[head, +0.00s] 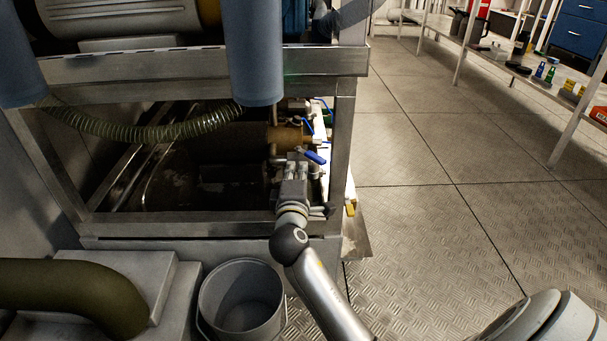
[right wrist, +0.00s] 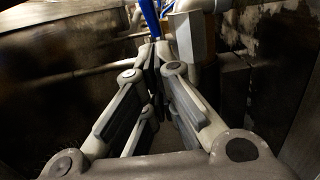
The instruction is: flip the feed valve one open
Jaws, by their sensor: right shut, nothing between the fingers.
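A valve with a blue lever (head: 315,157) sits at the right side of the frame opening, just right of my right gripper's tip. A second blue lever (head: 308,124) shows above it, by a brown fitting (head: 286,137). I cannot tell which is feed valve one. My right gripper (head: 297,162) reaches into the opening, shut and empty. In the right wrist view, its fingertips (right wrist: 156,50) are together just below a blue lever (right wrist: 150,18); contact with it is unclear. The valve bodies are partly hidden. My left gripper is out of view.
A metal frame post (head: 342,140) stands right of the valves, and a lower rail (head: 180,229) crosses under my right gripper. A ribbed hose (head: 150,133) hangs left. A grey bucket (head: 242,298) stands in front. The floor (head: 440,150) at right is clear.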

